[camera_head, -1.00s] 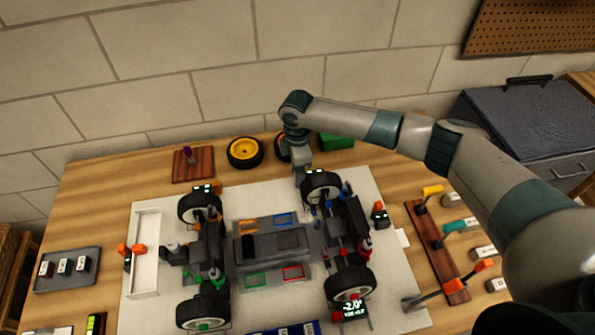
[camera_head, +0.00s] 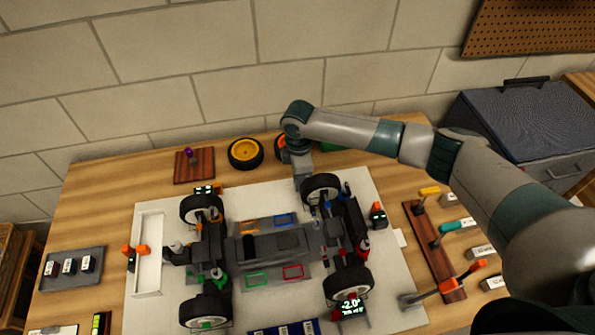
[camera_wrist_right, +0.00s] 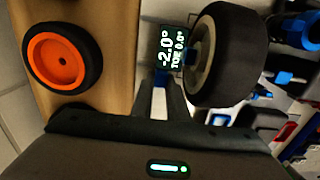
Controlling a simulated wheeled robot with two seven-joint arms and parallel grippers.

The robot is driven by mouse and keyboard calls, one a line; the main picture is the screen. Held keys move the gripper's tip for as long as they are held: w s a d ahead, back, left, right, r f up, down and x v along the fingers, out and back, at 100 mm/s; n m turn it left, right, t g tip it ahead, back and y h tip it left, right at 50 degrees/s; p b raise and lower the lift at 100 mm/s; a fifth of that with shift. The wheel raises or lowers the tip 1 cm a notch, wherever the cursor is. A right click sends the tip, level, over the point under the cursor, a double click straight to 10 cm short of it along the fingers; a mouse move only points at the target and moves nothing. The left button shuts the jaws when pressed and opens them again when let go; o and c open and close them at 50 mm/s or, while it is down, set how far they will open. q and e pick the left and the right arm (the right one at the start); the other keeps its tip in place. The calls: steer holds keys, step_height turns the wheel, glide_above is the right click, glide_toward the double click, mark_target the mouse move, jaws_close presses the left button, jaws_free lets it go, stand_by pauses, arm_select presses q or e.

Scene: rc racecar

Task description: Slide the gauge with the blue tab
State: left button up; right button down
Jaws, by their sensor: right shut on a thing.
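The gauge (camera_wrist_right: 172,48) shows in the right wrist view as a dark display reading -2.0° and TOE 0.0°, beside a car wheel (camera_wrist_right: 226,55). Its blue tab (camera_wrist_right: 160,79) is at the fingertips of my right gripper (camera_wrist_right: 168,90), which is shut on it. In the head view my right gripper (camera_head: 303,188) reaches down beside the car's upper right wheel (camera_head: 321,188). The wrist and wheel hide the gauge and tab there. The racecar chassis (camera_head: 272,246) lies on a white mat (camera_head: 180,305). My left gripper is not in view.
A yellow-rimmed wheel (camera_head: 245,153) and an orange-rimmed wheel (camera_wrist_right: 63,61) lie behind the car, close to my right gripper. Another gauge display (camera_head: 350,307) is at the lower right wheel. A tool rack (camera_head: 434,250) stands right of the mat, under my right arm.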

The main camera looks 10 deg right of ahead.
steer(key=shift+s+r, duration=0.1)
steer(key=shift+s, duration=0.15)
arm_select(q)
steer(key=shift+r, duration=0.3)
